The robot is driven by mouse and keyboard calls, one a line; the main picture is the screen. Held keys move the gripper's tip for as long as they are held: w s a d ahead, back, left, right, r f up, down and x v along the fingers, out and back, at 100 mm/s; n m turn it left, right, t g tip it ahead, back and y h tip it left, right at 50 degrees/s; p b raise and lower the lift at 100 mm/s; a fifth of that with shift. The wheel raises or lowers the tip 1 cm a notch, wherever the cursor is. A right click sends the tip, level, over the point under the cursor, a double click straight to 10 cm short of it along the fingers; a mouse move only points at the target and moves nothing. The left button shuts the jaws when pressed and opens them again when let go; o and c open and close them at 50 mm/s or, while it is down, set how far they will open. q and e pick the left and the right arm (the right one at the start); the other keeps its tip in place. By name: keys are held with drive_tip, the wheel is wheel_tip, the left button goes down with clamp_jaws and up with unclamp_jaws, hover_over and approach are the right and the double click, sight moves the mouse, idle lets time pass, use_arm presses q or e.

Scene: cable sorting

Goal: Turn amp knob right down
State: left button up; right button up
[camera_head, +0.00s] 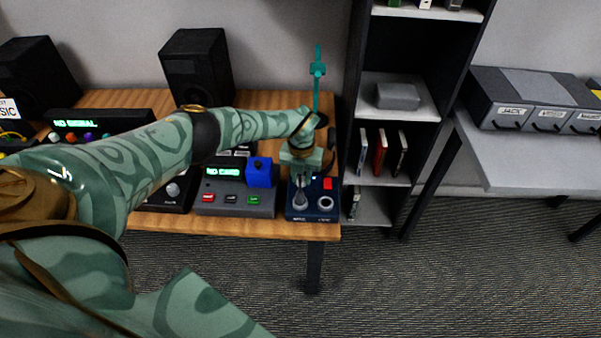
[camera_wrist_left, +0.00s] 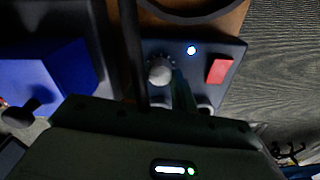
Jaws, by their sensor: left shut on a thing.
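The amp is a small dark blue box (camera_head: 312,213) at the right end of the wooden table. In the left wrist view its top (camera_wrist_left: 210,70) carries a round grey knob (camera_wrist_left: 161,72), a red switch (camera_wrist_left: 219,71) and a lit white-blue light (camera_wrist_left: 191,50). My left gripper (camera_head: 301,182) points down over the amp from above. In the wrist view its fingers (camera_wrist_left: 158,78) are on either side of the grey knob, shut on it. My right gripper is in neither view.
A grey device with a green display (camera_head: 235,198) and a blue block (camera_head: 261,173) stand just left of the amp. Black speakers (camera_head: 196,66) are at the back. A shelf unit (camera_head: 412,110) stands close on the right, with open floor in front.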

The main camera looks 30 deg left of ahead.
sight(302, 178)
use_arm(q)
drive_tip(key=shift+w+r+n+p, duration=0.1)
drive_tip(key=shift+n+p, duration=0.3)
drive_tip(key=shift+n, duration=0.7)
drive_tip(key=o, duration=1)
wheel_tip(302, 178, up, 16)
drive_tip(key=p, duration=0.6)
